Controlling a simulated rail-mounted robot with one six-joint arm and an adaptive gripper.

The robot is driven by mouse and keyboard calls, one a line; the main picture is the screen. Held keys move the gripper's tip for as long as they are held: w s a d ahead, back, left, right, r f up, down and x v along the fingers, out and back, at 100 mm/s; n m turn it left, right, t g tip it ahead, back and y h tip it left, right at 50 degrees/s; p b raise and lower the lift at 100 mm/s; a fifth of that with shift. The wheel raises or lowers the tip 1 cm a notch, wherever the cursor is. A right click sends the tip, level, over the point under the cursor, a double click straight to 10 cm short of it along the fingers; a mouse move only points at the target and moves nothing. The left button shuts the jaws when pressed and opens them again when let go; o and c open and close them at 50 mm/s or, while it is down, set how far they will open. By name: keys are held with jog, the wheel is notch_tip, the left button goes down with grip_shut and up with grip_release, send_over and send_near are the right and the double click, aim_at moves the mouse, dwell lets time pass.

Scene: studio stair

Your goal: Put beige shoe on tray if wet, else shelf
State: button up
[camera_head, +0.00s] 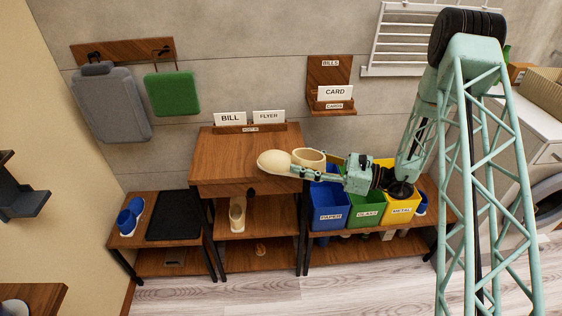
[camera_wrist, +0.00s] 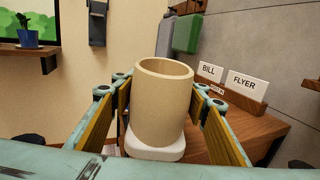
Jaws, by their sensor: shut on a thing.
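The beige shoe (camera_head: 276,162) with a pale sole is held in the air in front of the wooden cabinet top, toe pointing left in the head view. My gripper (camera_head: 308,172) is shut on it near the ankle opening. In the wrist view the shoe's tall beige collar (camera_wrist: 162,105) stands between both fingers. I see no clear drops or wet sheen on it. A black tray or mat (camera_head: 172,229) lies empty on the low left bench. A wooden shelf (camera_head: 270,217) under the cabinet bears another beige shoe (camera_head: 238,214).
Blue, green and yellow bins (camera_head: 330,207) stand right of the cabinet. A letter holder with BILL and FLYER cards (camera_head: 250,128) sits at the cabinet's back. The floor in front is clear.

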jog(key=w+d+m+t+h+p, duration=0.1)
jog(key=d+m+t+h+p, duration=0.1)
jog(key=d, duration=1.2)
jog(key=f+m+t+p, duration=0.1)
jog(key=m+t, duration=0.1)
jog(key=t, duration=0.1)
jog(key=shift+t+h, duration=0.3)
jog(key=shift+h, duration=0.1)
